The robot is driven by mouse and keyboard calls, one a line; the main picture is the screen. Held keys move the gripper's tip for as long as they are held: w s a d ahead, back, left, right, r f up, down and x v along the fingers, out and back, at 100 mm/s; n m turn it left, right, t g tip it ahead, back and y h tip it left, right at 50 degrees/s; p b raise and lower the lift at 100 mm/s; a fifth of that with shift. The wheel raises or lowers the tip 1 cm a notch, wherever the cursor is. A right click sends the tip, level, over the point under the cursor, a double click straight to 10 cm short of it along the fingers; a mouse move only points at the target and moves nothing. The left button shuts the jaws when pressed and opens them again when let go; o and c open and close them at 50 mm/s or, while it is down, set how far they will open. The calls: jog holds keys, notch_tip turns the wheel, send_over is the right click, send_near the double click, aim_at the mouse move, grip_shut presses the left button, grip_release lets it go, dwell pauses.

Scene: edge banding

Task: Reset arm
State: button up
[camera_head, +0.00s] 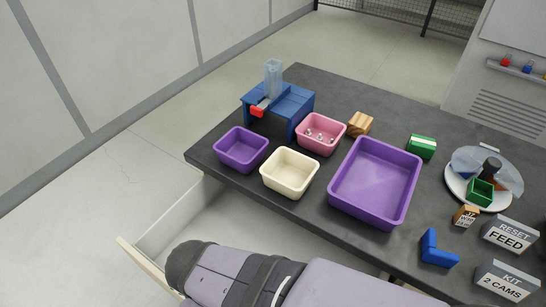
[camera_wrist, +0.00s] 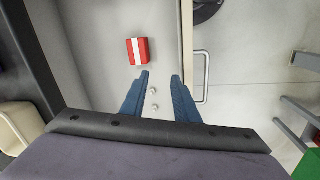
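My arm (camera_head: 260,277) stretches across the bottom of the head view, over the open drawer at the table's front. My gripper (camera_wrist: 160,74) shows only in the wrist view, as two blue fingers held apart with nothing gripped between them. A red block with a white stripe (camera_wrist: 138,51) lies below and beyond the fingers, on a pale surface that looks like the drawer floor. Small white pieces (camera_wrist: 154,92) show in the gap between the fingers, lower down. The head view does not show the gripper or the drawer's contents.
The dark table (camera_head: 330,86) holds a purple bin (camera_head: 241,160), a cream bin (camera_head: 290,185), a pink bin (camera_head: 322,147), a large purple tray (camera_head: 375,185) and a blue stand (camera_head: 292,103). Labelled blocks stand at right. The open drawer (camera_head: 135,250) juts out in front.

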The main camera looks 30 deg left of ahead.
jog(key=w+d+m+g, duration=0.1)
jog(key=w+d+m, duration=0.6)
jog(key=w+d, duration=0.9)
jog(key=w+d+f+m, duration=0.2)
jog(key=d+m, duration=0.6)
jog(key=d, duration=1)
notch_tip(320, 180, up, 12)
jog(key=p, duration=1.2)
jog(key=shift+g+y, duration=0.3)
jog(key=shift+g, duration=0.1)
